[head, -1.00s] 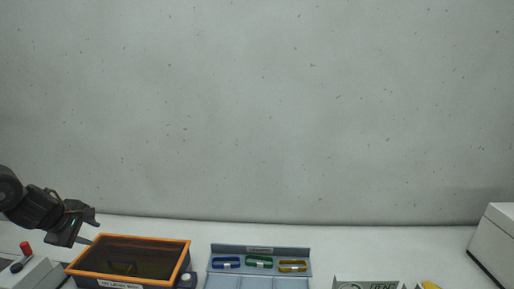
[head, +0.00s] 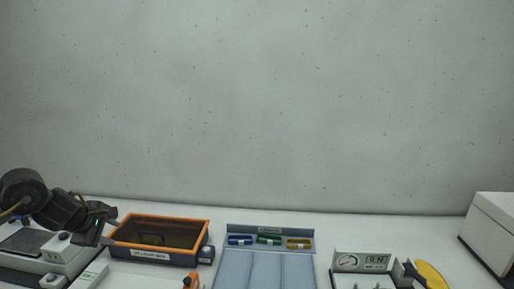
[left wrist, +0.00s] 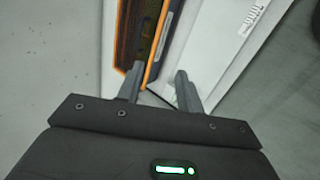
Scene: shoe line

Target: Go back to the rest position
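My left gripper (head: 108,227) is at the left of the head view, beside the left end of an orange-rimmed box labelled as a UV light box (head: 166,256). In the left wrist view my left gripper (left wrist: 158,85) has its two fingers apart with nothing between them. The box's orange edge (left wrist: 159,48) shows beyond the fingertips there. Whether the gripper touches the box cannot be told. My right gripper is not seen in the head view.
A blue-grey tray (head: 265,272) with blue, green and gold pieces at its back stands mid-table. A white box (head: 493,232) stands far right. A grey device (head: 62,250) is at left.

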